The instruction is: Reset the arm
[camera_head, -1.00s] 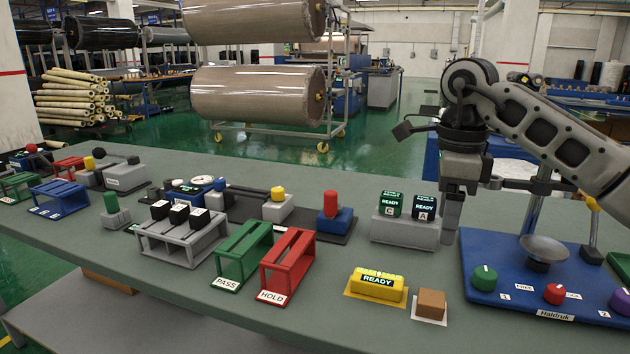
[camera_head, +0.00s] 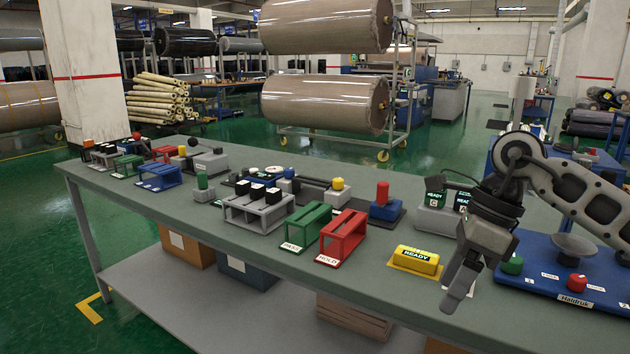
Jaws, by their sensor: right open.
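My right arm comes in from the right edge in the head view. Its gripper (camera_head: 464,276) points down, tilted, over the front part of the table (camera_head: 130,195). It is open, and I see nothing held in it. It hangs just right of the yellow READY block (camera_head: 415,260) and in front of the grey stand with the two black-green READY cubes (camera_head: 435,190). It hides most of the small block beside the yellow one. My left gripper is not in view.
A red HOLD rack (camera_head: 342,238) and a green PASS rack (camera_head: 307,228) stand left of the yellow block. A blue Haldruk board (camera_head: 530,292) with knobs and a metal dish (camera_head: 575,246) lies at right. Boxes (camera_head: 245,268) sit on the lower shelf.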

